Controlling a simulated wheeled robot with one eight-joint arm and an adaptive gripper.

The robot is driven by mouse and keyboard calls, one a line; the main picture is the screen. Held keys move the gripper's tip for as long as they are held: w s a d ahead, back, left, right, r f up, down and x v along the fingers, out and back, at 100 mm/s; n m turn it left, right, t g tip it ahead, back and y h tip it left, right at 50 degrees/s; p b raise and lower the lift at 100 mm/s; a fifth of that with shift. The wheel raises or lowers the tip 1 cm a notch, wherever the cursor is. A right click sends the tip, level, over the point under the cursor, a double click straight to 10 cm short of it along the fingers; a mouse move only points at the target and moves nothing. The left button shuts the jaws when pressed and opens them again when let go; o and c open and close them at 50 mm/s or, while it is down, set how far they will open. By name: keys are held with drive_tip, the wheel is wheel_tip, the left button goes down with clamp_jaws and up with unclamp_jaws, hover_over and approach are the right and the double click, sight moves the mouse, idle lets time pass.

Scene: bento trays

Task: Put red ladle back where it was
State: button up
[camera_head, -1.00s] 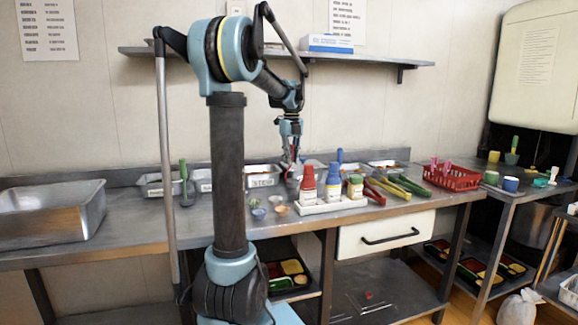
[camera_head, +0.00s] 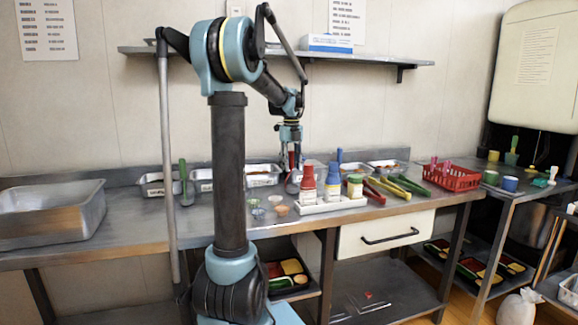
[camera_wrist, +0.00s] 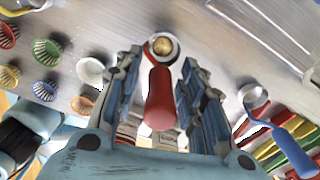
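The red ladle shows in the wrist view with its red handle (camera_wrist: 160,98) between my two fingers and its round metal bowl (camera_wrist: 162,46) beyond the fingertips. My gripper (camera_wrist: 160,85) looks open, with a gap on each side of the handle. In the head view my gripper (camera_head: 292,160) points down over the counter, behind the red-topped bottle, with a bit of red between its fingers. The ladle's lower part is partly hidden there, so I cannot tell exactly what it rests on.
A blue ladle (camera_wrist: 290,150) stands to the right in the wrist view. Small ribbed cups (camera_wrist: 46,52) lie left. In the head view, red (camera_head: 308,185) and blue (camera_head: 333,185) bottles stand close in front, tongs (camera_head: 390,188) and a red basket (camera_head: 452,177) right, a green ladle (camera_head: 184,183) left.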

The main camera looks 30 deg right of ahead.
wheel_tip(320, 180, up, 12)
drive_tip(key=shift+r, duration=0.15)
idle(0.4)
drive_tip(key=shift+s+a, duration=0.1)
idle(0.4)
